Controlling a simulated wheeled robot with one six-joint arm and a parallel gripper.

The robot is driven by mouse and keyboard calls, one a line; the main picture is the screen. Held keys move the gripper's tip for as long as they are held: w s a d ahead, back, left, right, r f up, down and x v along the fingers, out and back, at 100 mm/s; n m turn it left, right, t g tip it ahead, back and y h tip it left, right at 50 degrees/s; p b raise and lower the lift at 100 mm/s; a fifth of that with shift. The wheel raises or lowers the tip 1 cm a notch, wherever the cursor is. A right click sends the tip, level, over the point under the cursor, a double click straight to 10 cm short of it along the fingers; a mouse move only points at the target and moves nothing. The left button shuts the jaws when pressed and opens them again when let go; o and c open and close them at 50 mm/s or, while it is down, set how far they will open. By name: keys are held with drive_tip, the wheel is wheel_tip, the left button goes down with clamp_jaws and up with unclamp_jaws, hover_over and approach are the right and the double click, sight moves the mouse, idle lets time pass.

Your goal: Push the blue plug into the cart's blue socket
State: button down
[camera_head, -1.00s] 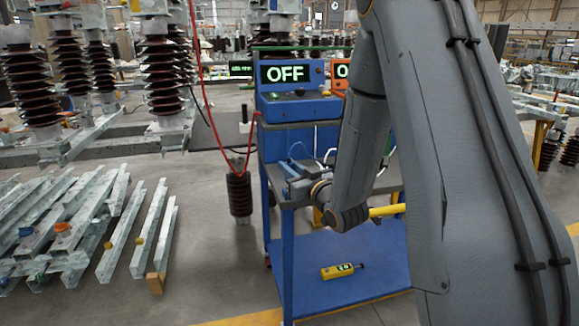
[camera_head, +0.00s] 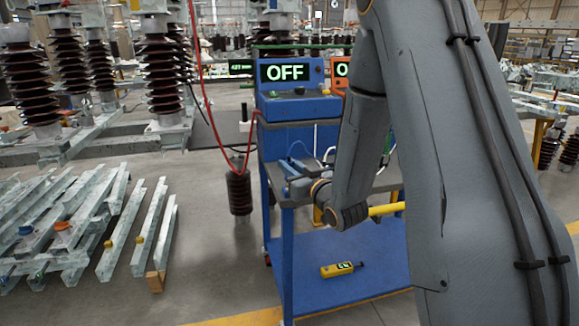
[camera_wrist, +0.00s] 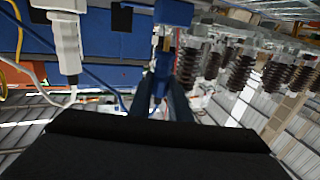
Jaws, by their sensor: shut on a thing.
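The blue cart (camera_head: 283,225) stands in the middle of the head view. My gripper (camera_head: 293,176) is at the cart's upper shelf, small and partly hidden by my own arm. In the wrist view my gripper (camera_wrist: 166,100) is shut on the blue plug (camera_wrist: 163,66), which is narrow and partly hidden by the fingers. The blue socket (camera_wrist: 173,13) appears just beyond the plug, near the top edge. I cannot tell whether plug and socket touch. A blue cable (camera_wrist: 96,82) runs from the left towards my gripper.
A white connector (camera_wrist: 68,40) with a white cable sits left of my gripper. A blue box (camera_head: 298,106) reading OFF stands on the cart, with a red cable (camera_head: 210,112) beside it. A yellow handheld unit (camera_head: 342,269) lies on the lower shelf. Metal bars (camera_head: 60,235) lie left.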

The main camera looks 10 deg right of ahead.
drive_tip(key=shift+f+b, duration=1)
drive_tip(key=shift+f, duration=0.45)
drive_tip(key=c, duration=1.6)
unclamp_jaws()
drive_tip(key=shift+o, duration=0.2)
drive_tip(key=shift+s, duration=0.1)
drive_tip(key=v, duration=0.7)
drive_tip(key=shift+s, duration=0.3)
drive_tip(key=shift+d, duration=0.1)
